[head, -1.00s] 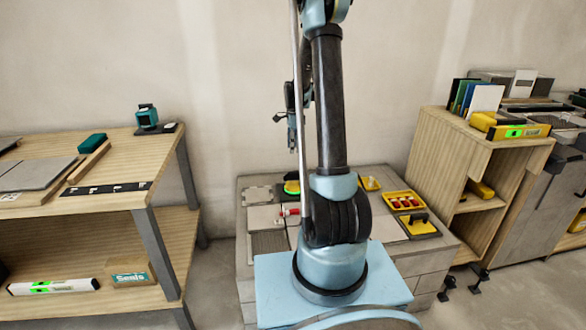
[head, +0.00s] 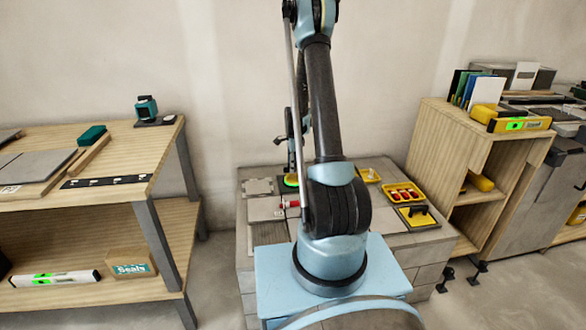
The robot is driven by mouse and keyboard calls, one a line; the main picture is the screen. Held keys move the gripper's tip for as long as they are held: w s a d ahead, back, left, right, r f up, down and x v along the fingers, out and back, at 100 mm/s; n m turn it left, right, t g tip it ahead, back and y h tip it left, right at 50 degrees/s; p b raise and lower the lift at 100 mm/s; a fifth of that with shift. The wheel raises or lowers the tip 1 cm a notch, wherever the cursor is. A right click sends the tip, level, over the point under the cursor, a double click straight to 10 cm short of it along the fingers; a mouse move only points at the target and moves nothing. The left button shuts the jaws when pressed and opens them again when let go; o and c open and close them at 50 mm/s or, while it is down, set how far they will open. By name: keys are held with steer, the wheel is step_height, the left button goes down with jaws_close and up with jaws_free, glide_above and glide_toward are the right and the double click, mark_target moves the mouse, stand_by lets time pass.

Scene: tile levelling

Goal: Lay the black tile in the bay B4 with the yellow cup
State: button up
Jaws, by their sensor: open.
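My gripper (head: 291,164) is small and partly behind my own arm in the head view. It is open, low over the back left of the grey tiled block (head: 255,236). A round yellow-green item (head: 291,181), perhaps the yellow cup, is right under its fingertips; I cannot tell whether they touch. A black panel (head: 454,83) stands at the left end of a row of coloured panels on the wooden cabinet at right; it may be the black tile. No bay label is readable, so I cannot tell B4. My arm hides the middle of the block.
A yellow tray (head: 403,194) with red and white pieces and another yellow tray (head: 417,216) with a black item sit on the block's right. A wooden shelf (head: 150,160) stands left and the wooden cabinet (head: 475,150) right, with floor gaps beside the block.

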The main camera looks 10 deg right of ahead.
steer(key=shift+f, duration=0.4)
jaws_close()
stand_by(0.5)
